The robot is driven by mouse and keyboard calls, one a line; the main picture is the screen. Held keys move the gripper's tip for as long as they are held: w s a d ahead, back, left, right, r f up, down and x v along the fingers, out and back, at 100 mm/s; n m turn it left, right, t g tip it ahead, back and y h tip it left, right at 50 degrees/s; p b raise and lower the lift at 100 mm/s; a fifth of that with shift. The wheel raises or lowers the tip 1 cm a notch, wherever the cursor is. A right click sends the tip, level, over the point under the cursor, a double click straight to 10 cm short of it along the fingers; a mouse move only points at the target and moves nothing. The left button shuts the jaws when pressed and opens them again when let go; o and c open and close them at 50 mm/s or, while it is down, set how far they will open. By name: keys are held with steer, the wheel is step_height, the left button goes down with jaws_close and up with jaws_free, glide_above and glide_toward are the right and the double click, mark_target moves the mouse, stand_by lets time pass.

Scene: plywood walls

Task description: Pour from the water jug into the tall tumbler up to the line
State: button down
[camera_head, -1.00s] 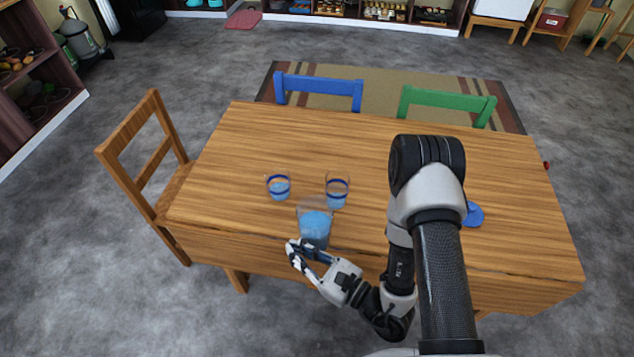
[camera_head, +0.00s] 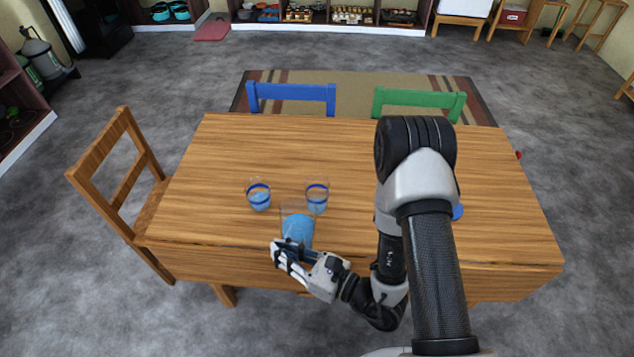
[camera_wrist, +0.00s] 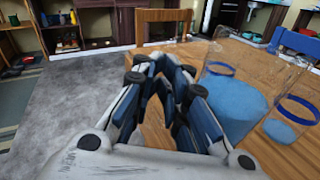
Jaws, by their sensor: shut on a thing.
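The water jug (camera_head: 298,230) is a clear vessel with blue water in it, at the table's near edge. In the wrist view the jug (camera_wrist: 236,108) is just right of my fingers. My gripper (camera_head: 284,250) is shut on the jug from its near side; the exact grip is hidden. The tall tumbler (camera_head: 317,196), clear with a dark blue band, stands close behind the jug, slightly right. In the wrist view the tumbler (camera_wrist: 290,115) has blue water below its band. I cannot tell whether the jug touches the table.
A shorter blue-banded glass (camera_head: 258,194) with blue water stands left of the tumbler. A blue item (camera_head: 458,211) is partly behind my arm. The wooden table (camera_head: 240,145) is clear at the back. A wooden chair (camera_head: 125,185) stands at the left; blue and green chairs are behind.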

mark_target(288, 227)
steer(key=shift+w+d+r+m, duration=0.2)
steer(key=shift+w+r+m, duration=0.35)
steer(key=shift+r+m, duration=0.2)
steer(key=shift+w+d+r+m+g+h, duration=0.15)
steer(key=shift+w+d+r+m, duration=0.1)
steer(key=shift+w+r+m, duration=0.55)
steer(key=shift+w+d+r+m+g+h, duration=0.2)
steer(key=shift+w+r+m, duration=0.35)
steer(key=shift+w+r, duration=0.25)
steer(key=shift+r, duration=0.15)
steer(key=shift+w+d+r+m+p, duration=0.1)
steer(key=shift+w+r+m+p, duration=0.2)
steer(key=shift+r+m+p, duration=0.3)
steer(key=shift+w+d+r+m+g+p, duration=0.1)
steer(key=shift+w+r+m+g+p, duration=0.2)
steer(key=shift+r+p, duration=0.5)
steer(key=shift+w+r+p, duration=0.15)
steer(key=shift+r+p, duration=0.05)
steer(key=shift+p, duration=0.45)
steer(key=shift+w+d+r+m+g+p, duration=0.15)
steer(key=shift+w+r+m+p, duration=0.25)
steer(key=shift+p, duration=0.45)
steer(key=shift+w+d+r+m+g+p, duration=0.1)
steer(key=shift+w+r+m+p, duration=0.1)
steer(key=shift+r+m+p, duration=0.5)
steer(key=shift+f, duration=0.15)
